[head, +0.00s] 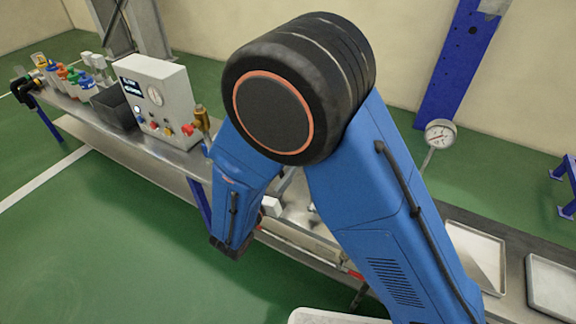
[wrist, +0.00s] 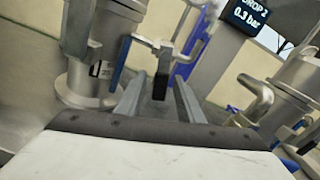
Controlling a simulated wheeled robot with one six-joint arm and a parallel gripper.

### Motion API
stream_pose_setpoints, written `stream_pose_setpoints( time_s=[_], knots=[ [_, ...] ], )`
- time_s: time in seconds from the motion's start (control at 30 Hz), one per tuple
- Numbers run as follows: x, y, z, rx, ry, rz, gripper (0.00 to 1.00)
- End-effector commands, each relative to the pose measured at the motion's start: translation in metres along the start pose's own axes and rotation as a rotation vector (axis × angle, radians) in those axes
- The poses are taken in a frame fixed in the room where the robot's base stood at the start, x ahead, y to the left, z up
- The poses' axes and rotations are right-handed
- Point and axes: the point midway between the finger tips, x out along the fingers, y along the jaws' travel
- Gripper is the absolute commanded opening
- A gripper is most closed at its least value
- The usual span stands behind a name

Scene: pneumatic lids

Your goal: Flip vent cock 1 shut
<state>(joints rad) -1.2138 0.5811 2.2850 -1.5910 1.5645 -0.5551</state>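In the wrist view my gripper (wrist: 158,80) is open, its two grey fingers apart. A small metal fitting with a black-ended lever (wrist: 160,86) shows between and beyond the fingertips, with a gap on each side. It looks like a vent cock, but no number on it is readable, so I cannot tell whether it is vent cock 1. I cannot tell how far beyond the fingers it lies. A metal vessel (wrist: 92,70) stands to its left. In the head view my own arm covers the gripper and the middle of the bench, and no vent cock can be made out.
A display (wrist: 247,17) reads "DROP 2 0.3 bar" above a second metal vessel (wrist: 290,95) at right. In the head view, a control box (head: 155,95) and coloured bottles (head: 73,78) stand at left; a dial gauge (head: 440,134) and trays (head: 480,254) are at right.

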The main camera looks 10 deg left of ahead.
Motion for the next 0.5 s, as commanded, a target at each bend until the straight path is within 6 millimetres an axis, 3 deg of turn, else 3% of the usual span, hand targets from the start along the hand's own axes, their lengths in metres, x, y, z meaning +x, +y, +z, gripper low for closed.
stream_pose_setpoints(
  time_s=[0.2, 0.5],
  knots=[
    [0.026, 0.0, 0.0, 0.0, -0.001, -0.001, 0.34],
    [0.036, 0.0, 0.0, 0.0, -0.001, 0.001, 0.34]
  ],
)
